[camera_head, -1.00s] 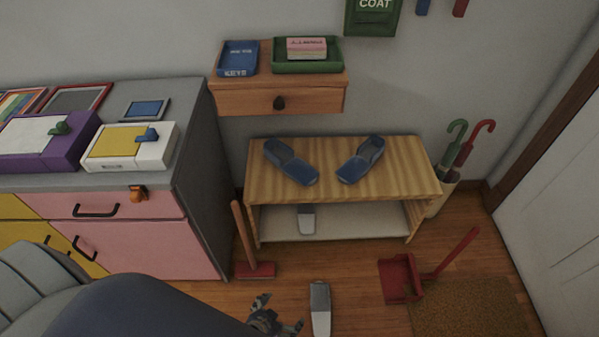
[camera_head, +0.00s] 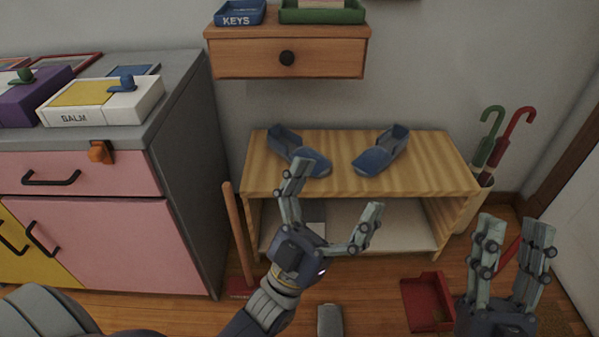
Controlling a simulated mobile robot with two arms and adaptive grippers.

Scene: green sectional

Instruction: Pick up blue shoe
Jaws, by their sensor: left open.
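Two blue shoes lie on top of the wooden shoe bench (camera_head: 345,176). The left blue shoe (camera_head: 285,143) is partly covered by a finger of my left gripper. The right blue shoe (camera_head: 382,152) is fully in view, apart from both grippers. My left gripper (camera_head: 334,207) is open in front of the bench, fingers spread and pointing up toward it, with nothing held. Whether its upper finger touches the left shoe cannot be told. My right gripper (camera_head: 516,230) is at the lower right, fingers up with a gap between them, empty.
A grey and pink cabinet (camera_head: 180,170) stands at the left. A drawer shelf (camera_head: 286,52) hangs above the bench. A broom handle (camera_head: 238,235) leans between cabinet and bench. A red dustpan (camera_head: 425,302) and a grey shoe (camera_head: 329,320) lie on the floor. Umbrellas (camera_head: 500,145) stand at right.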

